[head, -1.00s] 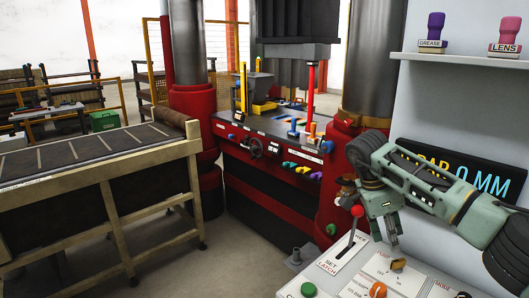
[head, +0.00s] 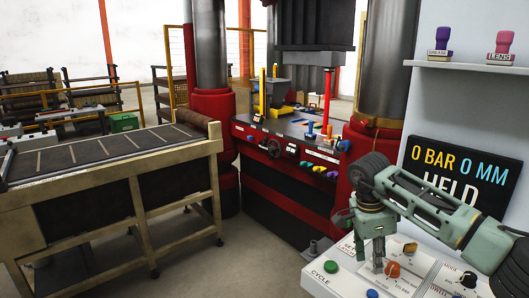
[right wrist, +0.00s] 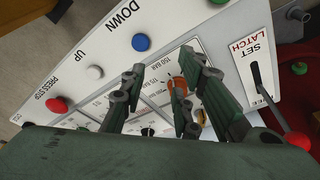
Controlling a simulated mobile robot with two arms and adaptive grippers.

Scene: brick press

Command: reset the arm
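My right gripper (head: 378,262) points down over the sloped control panel (head: 318,286), close beside an orange knob (head: 393,269). The orange knob (right wrist: 177,86) shows there partly behind a finger. The set/latch lever (right wrist: 277,110), with a red ball end, is at the right of that view, in a slot marked SET LATCH. In the head view the gripper and arm hide the lever. My left gripper is not in view.
A display (head: 459,172) on the wall reads 0 BAR 0 MM HELD. The panel has a green button (head: 330,266), and blue (right wrist: 141,42) and red (right wrist: 57,105) ones. A red press (head: 290,150) and a roller table (head: 110,152) stand beyond. Stamps sit on a shelf (head: 470,66).

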